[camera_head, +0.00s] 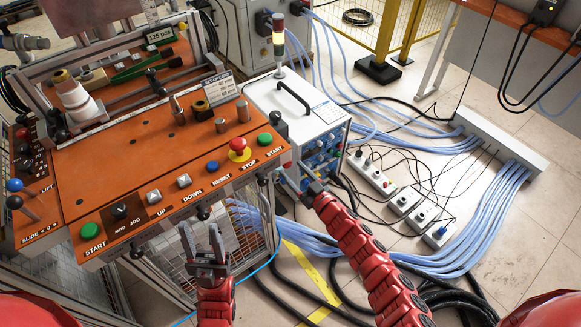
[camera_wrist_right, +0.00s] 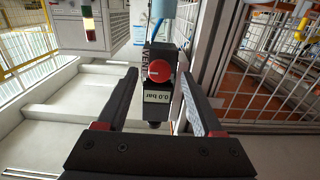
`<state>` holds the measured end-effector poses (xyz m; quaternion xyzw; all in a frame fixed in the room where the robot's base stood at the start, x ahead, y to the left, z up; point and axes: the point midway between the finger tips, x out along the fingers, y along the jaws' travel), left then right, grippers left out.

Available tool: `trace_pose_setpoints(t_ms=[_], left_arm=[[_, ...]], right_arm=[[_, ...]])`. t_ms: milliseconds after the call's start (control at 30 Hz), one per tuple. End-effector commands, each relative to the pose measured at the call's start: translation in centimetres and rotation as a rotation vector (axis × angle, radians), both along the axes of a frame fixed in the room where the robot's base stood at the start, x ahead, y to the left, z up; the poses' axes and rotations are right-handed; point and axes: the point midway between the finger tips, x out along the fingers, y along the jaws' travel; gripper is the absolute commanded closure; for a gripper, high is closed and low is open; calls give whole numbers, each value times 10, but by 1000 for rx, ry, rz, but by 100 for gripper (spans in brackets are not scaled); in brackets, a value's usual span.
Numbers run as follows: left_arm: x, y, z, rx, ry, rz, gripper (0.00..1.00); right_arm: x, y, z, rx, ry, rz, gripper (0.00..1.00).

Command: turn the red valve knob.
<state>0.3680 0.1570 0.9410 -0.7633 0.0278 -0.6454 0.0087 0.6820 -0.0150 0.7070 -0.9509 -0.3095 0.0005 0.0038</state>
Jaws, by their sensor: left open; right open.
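The red valve knob (camera_wrist_right: 160,71) is round with a pale bar across its face. In the right wrist view it sits on a dark body marked VENT, above a "0.0 bar" display (camera_wrist_right: 157,96). My right gripper (camera_wrist_right: 158,78) is open, its fingers on either side of the knob in the picture; I cannot tell whether they touch it. In the head view my right gripper (camera_head: 302,180) is by the right end of the orange panel, and the valve knob cannot be made out. My left gripper (camera_head: 206,252) is open and empty, in front of the panel.
The orange control panel (camera_head: 120,171) carries several buttons, including a red mushroom button (camera_head: 239,147). A white unit (camera_head: 300,105) with a signal light stands to its right. Blue hoses (camera_head: 420,262) and a power strip (camera_head: 372,178) lie on the floor.

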Motion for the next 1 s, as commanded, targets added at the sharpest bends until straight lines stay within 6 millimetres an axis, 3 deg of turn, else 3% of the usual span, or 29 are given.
trace_pose_setpoints(t_ms=[200,600,1000], left_arm=[[0,0,0,0,0,0,50],[0,0,0,0,0,0,50],[0,0,0,0,0,0,50]], right_arm=[[16,10,0,-2,1,-3,32],[19,14,-1,-1,1,0,32],[19,13,-1,-1,1,-1,100]])
